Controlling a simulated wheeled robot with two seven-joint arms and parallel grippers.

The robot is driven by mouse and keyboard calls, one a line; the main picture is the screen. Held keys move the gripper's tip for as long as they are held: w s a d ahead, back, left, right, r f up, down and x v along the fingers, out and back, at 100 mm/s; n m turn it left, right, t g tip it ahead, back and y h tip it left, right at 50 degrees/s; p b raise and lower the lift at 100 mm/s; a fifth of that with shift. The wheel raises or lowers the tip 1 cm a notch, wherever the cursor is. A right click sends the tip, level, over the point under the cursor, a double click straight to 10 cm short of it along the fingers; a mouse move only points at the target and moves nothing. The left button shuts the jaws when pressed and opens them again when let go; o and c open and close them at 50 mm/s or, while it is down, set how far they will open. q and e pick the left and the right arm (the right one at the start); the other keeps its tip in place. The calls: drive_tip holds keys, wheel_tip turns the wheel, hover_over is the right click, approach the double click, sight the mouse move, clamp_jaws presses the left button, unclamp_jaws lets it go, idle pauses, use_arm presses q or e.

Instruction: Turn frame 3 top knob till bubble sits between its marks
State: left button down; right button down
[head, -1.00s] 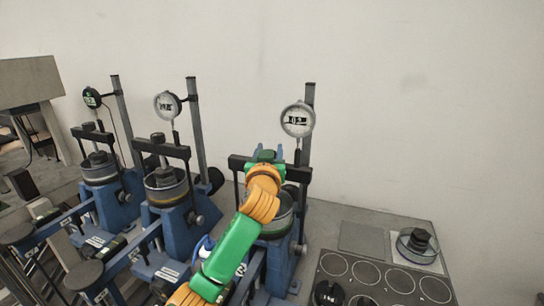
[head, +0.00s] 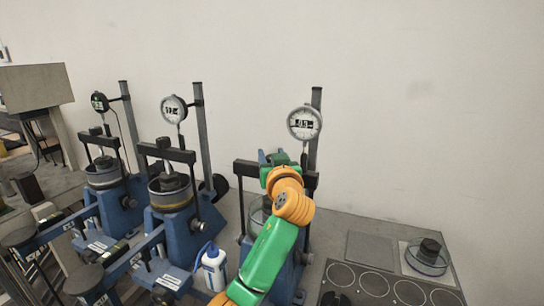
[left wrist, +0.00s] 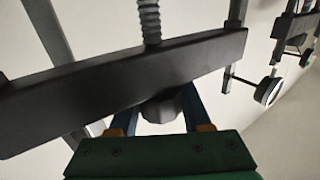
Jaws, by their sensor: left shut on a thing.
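The rightmost lever frame, a blue stand with a black crossbar (head: 246,168) and a round dial (head: 304,123) on a post, is partly covered by my left arm. My left gripper (head: 272,157) is at the top of this frame, by the crossbar. In the left wrist view its two blue fingers (left wrist: 160,114) stand either side of a dark grey faceted knob (left wrist: 163,105) and are shut on it. The crossbar (left wrist: 120,80) and a threaded screw (left wrist: 150,22) show beyond. I cannot make out any bubble or marks. My right gripper is not in view.
Two similar frames with dials (head: 174,109) (head: 99,102) stand to the left. A white bottle (head: 214,270) stands near my arm. At right are a tray with round recesses (head: 375,284) and a clear dish with a dark knob (head: 428,258). A plain wall is behind.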

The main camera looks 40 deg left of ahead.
use_arm(q)
drive_tip(key=shift+c, duration=1.8)
unclamp_jaws()
drive_tip(key=shift+s+d+f+b, duration=0.15)
drive_tip(key=shift+s+d+b, duration=0.1)
drive_tip(key=shift+b, duration=0.1)
drive_tip(key=b+v, duration=0.2)
drive_tip(key=v, duration=0.4)
drive_tip(key=shift+b, duration=0.4)
drive_tip(key=shift+s+d, duration=0.1)
drive_tip(key=shift+s, duration=0.05)
